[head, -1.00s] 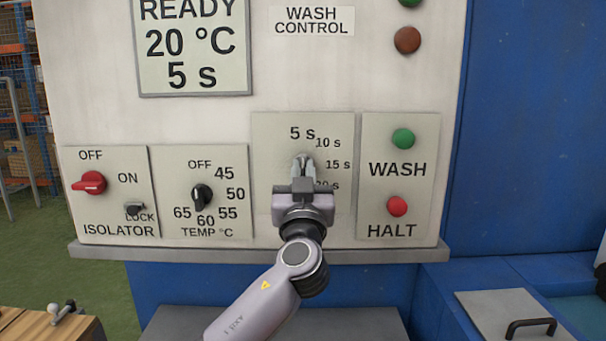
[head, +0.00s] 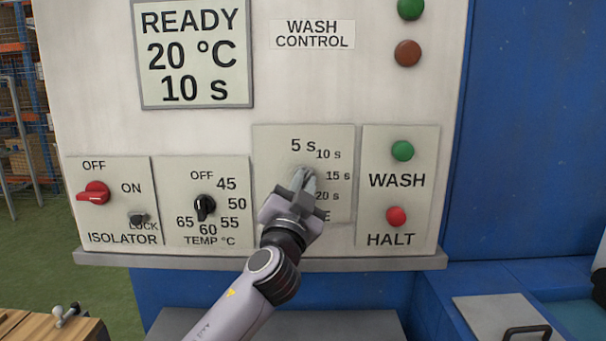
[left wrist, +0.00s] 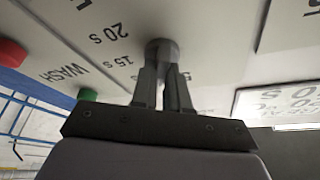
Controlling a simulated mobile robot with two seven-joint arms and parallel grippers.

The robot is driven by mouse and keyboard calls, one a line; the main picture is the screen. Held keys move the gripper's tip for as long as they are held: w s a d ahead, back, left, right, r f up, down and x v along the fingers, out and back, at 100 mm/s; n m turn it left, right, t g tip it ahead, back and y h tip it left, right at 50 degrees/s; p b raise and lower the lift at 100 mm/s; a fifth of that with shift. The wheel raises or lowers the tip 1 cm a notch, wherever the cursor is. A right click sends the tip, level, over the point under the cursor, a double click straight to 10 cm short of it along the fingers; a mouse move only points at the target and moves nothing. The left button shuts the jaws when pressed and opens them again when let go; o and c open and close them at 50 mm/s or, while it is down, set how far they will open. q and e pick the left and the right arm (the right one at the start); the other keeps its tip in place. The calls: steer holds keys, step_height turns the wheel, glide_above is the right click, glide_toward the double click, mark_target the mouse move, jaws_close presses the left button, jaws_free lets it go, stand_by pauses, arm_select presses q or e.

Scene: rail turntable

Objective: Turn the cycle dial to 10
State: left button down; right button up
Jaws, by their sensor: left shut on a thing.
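The cycle dial sits on a panel plate (head: 270,150) marked 5 s, 10 s, 15 s and 20 s. My left gripper (head: 305,181) is shut on the dial and covers most of it in the head view. In the left wrist view the dial (left wrist: 161,47) shows as a grey round knob between the fingertips (left wrist: 163,78). The gripper is rolled, tilted to the right at its tips in the head view. The display (head: 193,55) reads READY, 20 °C, 10 s. My right gripper is not in view.
The temperature dial (head: 204,207) and red isolator switch (head: 93,193) are left of the cycle dial. The green WASH button (head: 402,151) and red HALT button (head: 396,216) are close on its right. A ledge (head: 350,264) runs below the panel.

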arm_select(q)
steer(key=shift+m+g+h+p, duration=0.4)
steer(key=shift+m+p, duration=1)
steer(key=shift+m, duration=0.2)
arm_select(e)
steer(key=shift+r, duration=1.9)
arm_select(q)
steer(key=shift+f, duration=0.1)
steer(key=c, duration=1.1)
jaws_free()
steer(key=shift+s+a, duration=0.1)
steer(key=shift+s, duration=0.05)
steer(key=shift+b+v, duration=0.4)
steer(key=shift+v, duration=3.05)
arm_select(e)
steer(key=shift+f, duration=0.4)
